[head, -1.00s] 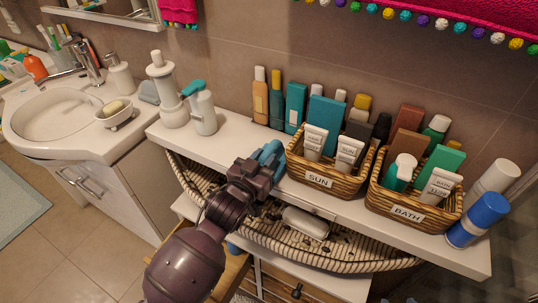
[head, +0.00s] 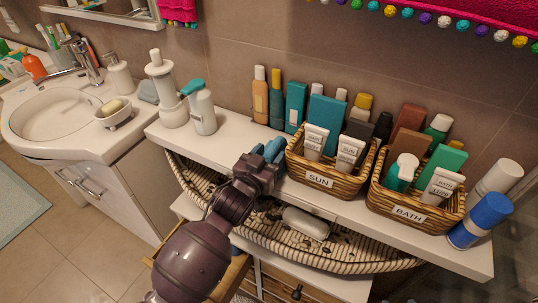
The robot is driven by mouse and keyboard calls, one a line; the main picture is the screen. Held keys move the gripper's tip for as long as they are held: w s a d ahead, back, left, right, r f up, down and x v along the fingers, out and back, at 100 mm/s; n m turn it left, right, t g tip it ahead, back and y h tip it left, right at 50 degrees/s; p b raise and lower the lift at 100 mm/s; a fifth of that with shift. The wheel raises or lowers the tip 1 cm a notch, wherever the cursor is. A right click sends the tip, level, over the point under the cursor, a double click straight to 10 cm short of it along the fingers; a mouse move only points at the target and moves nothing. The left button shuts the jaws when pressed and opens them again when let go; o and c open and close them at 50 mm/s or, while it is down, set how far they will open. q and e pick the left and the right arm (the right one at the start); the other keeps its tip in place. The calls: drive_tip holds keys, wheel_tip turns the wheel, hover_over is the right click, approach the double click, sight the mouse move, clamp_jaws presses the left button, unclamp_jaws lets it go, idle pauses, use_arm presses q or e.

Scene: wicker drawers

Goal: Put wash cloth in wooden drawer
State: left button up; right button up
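My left gripper (head: 266,153) is over the white shelf, just left of the SUN basket. Blue shapes show at its tip; I cannot tell whether they are its fingers or a cloth, or how far they are apart. An open wooden drawer (head: 232,281) shows below the shelf, partly hidden by my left arm. A small blue patch (head: 235,249) shows by the arm at this drawer, too covered to name. I cannot make out a wash cloth for certain. My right gripper is not in view.
Wicker baskets marked SUN (head: 319,180) and BATH (head: 408,215) stand on the white shelf (head: 350,213), with bottles around them. A pump bottle (head: 201,108) stands to the left. A striped curved basket (head: 335,258) lies below. The sink (head: 62,115) is at the left.

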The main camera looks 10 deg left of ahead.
use_arm(q)
drive_tip(key=shift+r, duration=0.15)
drive_tip(key=shift+s+a, duration=0.1)
drive_tip(key=shift+s, duration=0.1)
drive_tip(key=p+v, duration=0.1)
drive_tip(key=v, duration=1)
drive_tip(key=shift+s, duration=0.25)
drive_tip(key=shift+a, duration=0.1)
